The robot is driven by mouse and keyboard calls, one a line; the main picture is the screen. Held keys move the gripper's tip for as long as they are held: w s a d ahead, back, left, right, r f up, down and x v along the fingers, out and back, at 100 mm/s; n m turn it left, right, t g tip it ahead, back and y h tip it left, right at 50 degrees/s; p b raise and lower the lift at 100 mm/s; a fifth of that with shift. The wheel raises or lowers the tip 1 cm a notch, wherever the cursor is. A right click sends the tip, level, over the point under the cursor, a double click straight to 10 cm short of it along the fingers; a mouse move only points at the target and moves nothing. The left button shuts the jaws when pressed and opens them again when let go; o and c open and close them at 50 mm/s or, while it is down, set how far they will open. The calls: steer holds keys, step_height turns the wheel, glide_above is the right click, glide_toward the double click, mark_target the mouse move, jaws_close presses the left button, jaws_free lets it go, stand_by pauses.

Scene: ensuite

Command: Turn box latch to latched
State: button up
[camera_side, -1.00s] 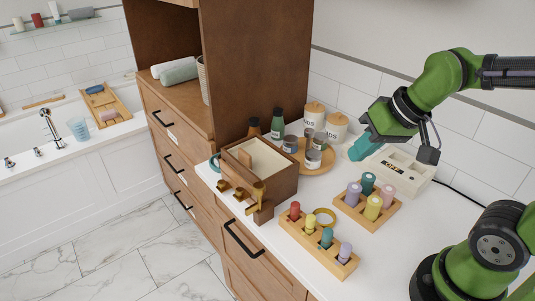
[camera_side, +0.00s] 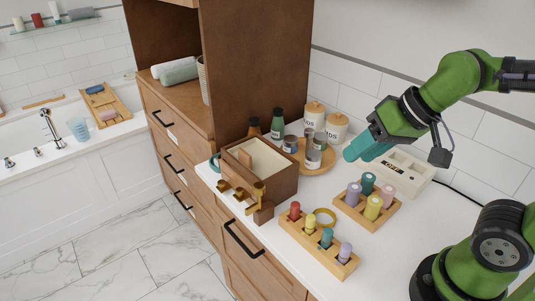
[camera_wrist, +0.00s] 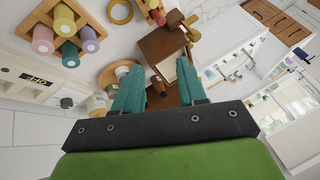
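The wooden box (camera_side: 285,183) stands near the counter's left edge, with a pale panel inside its open top. Brass fittings sit along its front side; the tallest brass piece (camera_side: 259,190) stands upright at the front corner and looks like the latch. I cannot tell its latch state. In the wrist view the box (camera_wrist: 157,45) is ahead of the fingers, with brass parts (camera_wrist: 191,27) at its upper right. My gripper (camera_side: 352,152) has teal fingers and hovers over the counter, right of the box and apart from it. In the wrist view my gripper (camera_wrist: 160,66) is open and empty.
A round wooden tray (camera_side: 321,168) with jars stands between box and gripper. Dark bottles (camera_side: 277,125) and lidded canisters (camera_side: 336,127) are behind. Two peg blocks (camera_side: 344,268) and a yellow ring (camera_side: 325,217) lie in front. A white switch panel (camera_side: 413,179) is below the gripper.

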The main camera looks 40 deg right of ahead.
steer(key=shift+o, duration=1.2)
steer(key=w+a+r+n+g, duration=0.1)
steer(key=w+a+g, duration=0.2)
steer(key=w, duration=0.4)
steer(key=shift+w+a, duration=0.35)
steer(key=shift+a, duration=0.25)
step_height(320, 180, up, 2)
steer(key=g+h, duration=0.3)
glide_above(259, 185)
steer(key=shift+m, duration=0.4)
step_height(259, 185, down, 16)
steer(key=shift+r, duration=0.2)
jaws_close()
